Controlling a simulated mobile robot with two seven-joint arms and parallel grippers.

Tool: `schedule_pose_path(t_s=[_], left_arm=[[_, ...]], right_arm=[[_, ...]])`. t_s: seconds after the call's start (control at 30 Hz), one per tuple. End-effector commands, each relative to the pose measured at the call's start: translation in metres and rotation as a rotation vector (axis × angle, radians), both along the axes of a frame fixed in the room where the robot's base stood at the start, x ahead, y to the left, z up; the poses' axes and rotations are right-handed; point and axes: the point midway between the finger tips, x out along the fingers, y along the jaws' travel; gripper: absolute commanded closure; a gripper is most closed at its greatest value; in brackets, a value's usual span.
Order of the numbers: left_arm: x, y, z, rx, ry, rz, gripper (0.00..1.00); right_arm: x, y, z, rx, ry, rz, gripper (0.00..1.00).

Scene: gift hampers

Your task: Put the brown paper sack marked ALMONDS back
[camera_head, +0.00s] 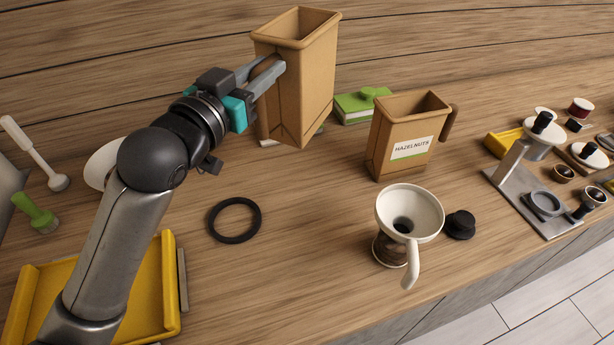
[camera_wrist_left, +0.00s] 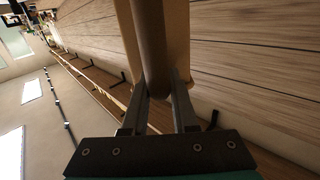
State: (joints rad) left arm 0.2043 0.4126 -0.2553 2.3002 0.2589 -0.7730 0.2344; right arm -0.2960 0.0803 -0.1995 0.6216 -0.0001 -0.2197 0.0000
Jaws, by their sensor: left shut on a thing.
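A tall open brown paper sack (camera_head: 303,80) is held up above the back of the counter in the head view, upright and slightly tilted. No label shows on the sides I see, so I cannot tell if it is the ALMONDS sack. My left gripper (camera_head: 268,75) is shut on its brown handle. In the left wrist view the two fingers (camera_wrist_left: 160,112) close around the handle (camera_wrist_left: 153,45), with the sack's side (camera_wrist_left: 130,40) behind it. A second brown sack marked HAZELNUTS (camera_head: 408,140) stands on the counter to the right. My right gripper is not in view.
A green-and-white box (camera_head: 355,107) is behind the sacks. A white funnel on a brown jar (camera_head: 408,212) and a black knob-like lid (camera_head: 460,225) stand in front. A black ring (camera_head: 234,220) and yellow tray (camera_head: 168,285) lie left. The wooden counter (camera_head: 300,260) is clear between them.

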Motion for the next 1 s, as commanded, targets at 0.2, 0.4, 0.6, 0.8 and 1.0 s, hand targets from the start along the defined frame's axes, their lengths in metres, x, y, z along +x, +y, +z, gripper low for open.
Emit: schedule_pose_path(t_s=[0.2, 0.4, 0.6, 0.8, 1.0], left_arm=[[0.0, 0.001, -0.054, 0.001, 0.009, 0.002, 1.0], [-0.001, 0.001, -0.107, 0.0, 0.006, 0.002, 1.0], [-0.001, 0.0, -0.145, 0.0, 0.003, 0.001, 1.0], [-0.001, 0.0, -0.161, 0.001, 0.002, 0.0, 1.0], [-0.001, 0.0, -0.191, 0.001, 0.002, 0.001, 1.0]], right_arm=[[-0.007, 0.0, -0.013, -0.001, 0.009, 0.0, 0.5], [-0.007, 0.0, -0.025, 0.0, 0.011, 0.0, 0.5], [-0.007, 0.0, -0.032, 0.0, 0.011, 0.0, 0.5], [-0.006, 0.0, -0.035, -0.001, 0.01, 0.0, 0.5], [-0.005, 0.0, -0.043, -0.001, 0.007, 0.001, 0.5]])
